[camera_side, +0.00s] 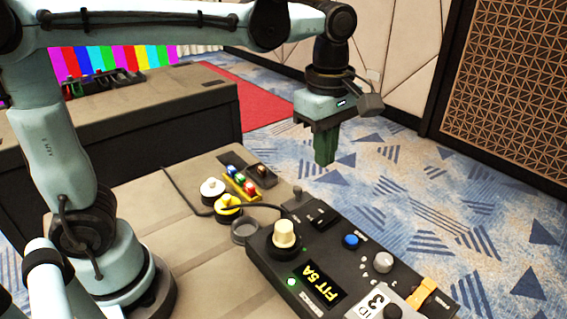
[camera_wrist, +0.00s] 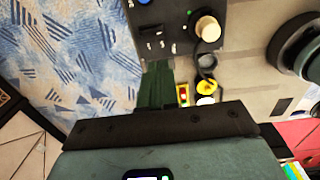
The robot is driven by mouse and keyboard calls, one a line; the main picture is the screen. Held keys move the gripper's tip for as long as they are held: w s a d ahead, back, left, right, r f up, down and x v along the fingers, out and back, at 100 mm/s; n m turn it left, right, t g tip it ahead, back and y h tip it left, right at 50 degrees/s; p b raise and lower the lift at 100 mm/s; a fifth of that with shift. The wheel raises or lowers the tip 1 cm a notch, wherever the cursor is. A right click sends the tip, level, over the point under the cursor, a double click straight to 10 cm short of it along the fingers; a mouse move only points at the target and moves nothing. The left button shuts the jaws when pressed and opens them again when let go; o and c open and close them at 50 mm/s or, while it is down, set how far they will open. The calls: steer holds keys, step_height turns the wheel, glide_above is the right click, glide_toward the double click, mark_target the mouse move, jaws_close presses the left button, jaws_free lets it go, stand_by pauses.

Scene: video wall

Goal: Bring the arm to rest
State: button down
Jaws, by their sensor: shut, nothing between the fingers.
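My gripper (camera_side: 324,158) hangs from the wrist in the side view, pointing down. Its dark green fingers are together with nothing between them. It is raised above and behind the black control box, apart from everything on the table. In the wrist view the green fingers (camera_wrist: 156,84) show above the dark gripper body, with the carpet to their left and the table to their right.
A black control box (camera_side: 262,262) with a cream knob (camera_side: 284,234), a blue button (camera_side: 351,241) and a lit "FIT 5A" display stands on the table (camera_side: 190,262). Beside it are a yellow strip of coloured pieces (camera_side: 241,186), a white round part (camera_side: 212,188) and a yellow one (camera_side: 228,207).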

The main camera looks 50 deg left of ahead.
stand_by(0.3)
steer(key=s+a+f+m+t, duration=0.25)
steer(key=a+m, duration=0.25)
steer(key=m, duration=0.3)
steer(key=n+g, duration=0.1)
steer(key=n, duration=0.7)
glide_toward(329, 214)
steer(key=f, duration=0.4)
steer(key=w+f, duration=0.1)
steer(key=f, duration=0.1)
steer(key=shift+f, duration=0.4)
stand_by(0.7)
steer(key=shift+w, duration=0.1)
